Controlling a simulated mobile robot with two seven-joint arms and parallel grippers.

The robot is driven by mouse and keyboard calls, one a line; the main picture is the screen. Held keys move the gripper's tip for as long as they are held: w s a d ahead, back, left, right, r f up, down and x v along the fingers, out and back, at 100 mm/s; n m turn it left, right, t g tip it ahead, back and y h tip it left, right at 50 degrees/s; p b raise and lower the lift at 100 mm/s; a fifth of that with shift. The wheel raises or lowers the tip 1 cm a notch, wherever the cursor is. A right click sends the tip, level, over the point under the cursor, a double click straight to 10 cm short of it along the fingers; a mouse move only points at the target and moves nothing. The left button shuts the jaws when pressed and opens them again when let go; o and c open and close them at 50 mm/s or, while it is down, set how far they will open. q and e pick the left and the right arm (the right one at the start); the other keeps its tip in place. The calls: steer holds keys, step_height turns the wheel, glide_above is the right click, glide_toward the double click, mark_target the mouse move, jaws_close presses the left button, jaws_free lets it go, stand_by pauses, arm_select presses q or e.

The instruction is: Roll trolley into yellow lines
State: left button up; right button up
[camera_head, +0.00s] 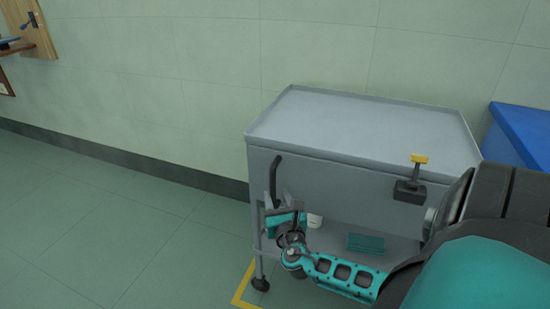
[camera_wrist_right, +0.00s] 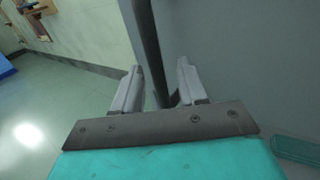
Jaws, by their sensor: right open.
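The grey trolley (camera_head: 365,122) stands by the wall, with a flat rimmed top, a lower shelf and dark castors. A black upright handle (camera_head: 275,180) is on its near left side. A corner of the yellow lines (camera_head: 243,287) shows on the floor; one castor (camera_head: 260,284) stands just inside this corner. The other yellow lines are hidden. My right gripper (camera_head: 284,207) is at the handle. In the right wrist view the black bar (camera_wrist_right: 148,40) runs between the two open fingers (camera_wrist_right: 160,88); I cannot tell if they touch it. My left gripper is not in view.
A black block with a yellow-topped lever (camera_head: 419,159) is on the trolley's front. A blue container (camera_head: 522,125) stands at right. Floor at left is clear.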

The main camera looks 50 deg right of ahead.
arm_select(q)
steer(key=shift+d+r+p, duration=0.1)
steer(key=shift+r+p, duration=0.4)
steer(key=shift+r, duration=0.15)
arm_select(e)
steer(key=v, duration=0.9)
steer(key=shift+s+a, duration=0.2)
steer(key=shift+s, duration=0.15)
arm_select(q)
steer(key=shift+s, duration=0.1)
